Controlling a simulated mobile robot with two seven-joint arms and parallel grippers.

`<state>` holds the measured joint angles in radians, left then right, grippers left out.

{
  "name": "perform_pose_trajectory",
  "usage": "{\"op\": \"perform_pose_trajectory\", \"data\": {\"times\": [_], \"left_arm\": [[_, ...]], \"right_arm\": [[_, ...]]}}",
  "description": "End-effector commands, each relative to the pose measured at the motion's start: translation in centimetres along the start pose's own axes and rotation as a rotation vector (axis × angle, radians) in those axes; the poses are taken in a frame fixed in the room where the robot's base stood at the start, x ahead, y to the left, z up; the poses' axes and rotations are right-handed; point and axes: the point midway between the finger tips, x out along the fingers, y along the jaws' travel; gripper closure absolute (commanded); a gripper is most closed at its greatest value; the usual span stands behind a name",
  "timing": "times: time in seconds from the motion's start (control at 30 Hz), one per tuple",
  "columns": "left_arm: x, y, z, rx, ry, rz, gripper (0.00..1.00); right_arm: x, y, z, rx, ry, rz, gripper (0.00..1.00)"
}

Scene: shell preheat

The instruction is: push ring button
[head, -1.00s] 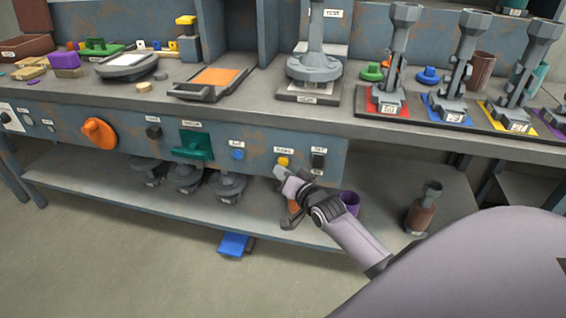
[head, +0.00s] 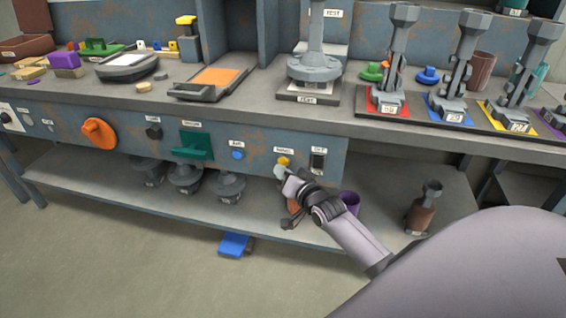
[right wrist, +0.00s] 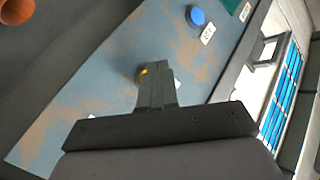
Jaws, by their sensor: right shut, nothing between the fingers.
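A small yellow button (head: 283,160) sits on the front panel of the bench under a white label (head: 284,149), whose text is too small to read surely. My right gripper (head: 281,173) is shut and empty, with its tips just below the yellow button. In the right wrist view the shut fingers (right wrist: 156,85) point at the panel. A sliver of the yellow button (right wrist: 144,71) shows beside the tips there, the rest hidden behind them. I cannot tell whether they touch. My left gripper is not in view.
A blue button (head: 238,154) is left of the yellow one, and a dark switch (head: 318,161) is right of it. A green handle (head: 194,146) and an orange knob (head: 99,132) are farther left. The lower shelf holds a purple cup (head: 350,202) behind my gripper.

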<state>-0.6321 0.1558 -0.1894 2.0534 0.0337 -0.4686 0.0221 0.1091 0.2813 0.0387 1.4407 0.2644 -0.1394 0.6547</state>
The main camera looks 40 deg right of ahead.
Motion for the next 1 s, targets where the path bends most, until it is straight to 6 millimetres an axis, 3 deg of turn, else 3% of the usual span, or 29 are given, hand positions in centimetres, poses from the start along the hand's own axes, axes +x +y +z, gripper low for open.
{"op": "perform_pose_trajectory", "data": {"times": [1.0], "left_arm": [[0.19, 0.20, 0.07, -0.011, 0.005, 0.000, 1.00]], "right_arm": [[0.86, 0.62, -0.63, -0.001, 0.000, 0.000, 1.00]]}}
